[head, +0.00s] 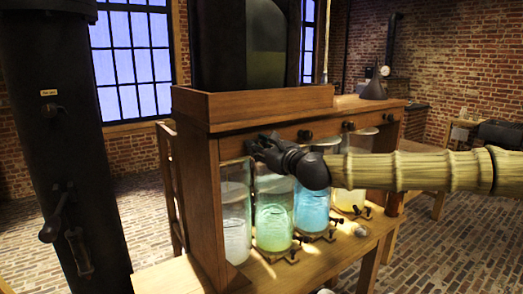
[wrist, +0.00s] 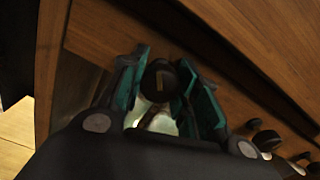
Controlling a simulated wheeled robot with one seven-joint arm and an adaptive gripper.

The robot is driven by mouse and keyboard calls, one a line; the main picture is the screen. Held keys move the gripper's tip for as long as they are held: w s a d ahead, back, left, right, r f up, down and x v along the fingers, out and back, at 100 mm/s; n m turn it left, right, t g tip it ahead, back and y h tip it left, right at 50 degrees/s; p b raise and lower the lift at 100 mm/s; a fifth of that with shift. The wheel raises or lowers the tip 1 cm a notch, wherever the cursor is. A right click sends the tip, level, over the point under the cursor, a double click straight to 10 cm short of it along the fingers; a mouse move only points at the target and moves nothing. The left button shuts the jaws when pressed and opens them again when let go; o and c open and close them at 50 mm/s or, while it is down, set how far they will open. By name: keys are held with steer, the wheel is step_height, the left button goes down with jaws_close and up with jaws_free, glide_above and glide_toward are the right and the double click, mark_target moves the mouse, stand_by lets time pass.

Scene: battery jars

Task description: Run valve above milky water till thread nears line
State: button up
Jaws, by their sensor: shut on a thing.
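A row of glass jars stands under a wooden beam in the head view. The leftmost jar holds pale milky water (head: 236,222); its surface line and any thread are too small to make out. A pale patch shows below the knob between the fingers.
Jars of green (head: 273,222), blue (head: 311,210) and yellow (head: 348,199) liquid stand to the right. More black knobs (head: 305,135) line the beam; they also show in the wrist view (wrist: 265,140). Small taps (head: 293,253) sit in front of the jars. A dark column (head: 70,150) stands left.

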steer(key=shift+n+b, duration=0.45)
steer(key=shift+n, duration=1.05)
steer(key=shift+f, duration=0.15)
stand_by(3.0)
steer(key=shift+f+m+b, duration=0.2)
steer(key=shift+m+b, duration=0.75)
steer(key=shift+m, duration=0.05)
steer(key=shift+m+b, duration=0.75)
steer(key=shift+m, duration=0.15)
steer(key=m+b, duration=0.2)
steer(key=shift+r+m, duration=0.1)
steer(key=shift+m, duration=0.2)
steer(key=shift+r+m, duration=0.2)
steer(key=shift+m, duration=0.1)
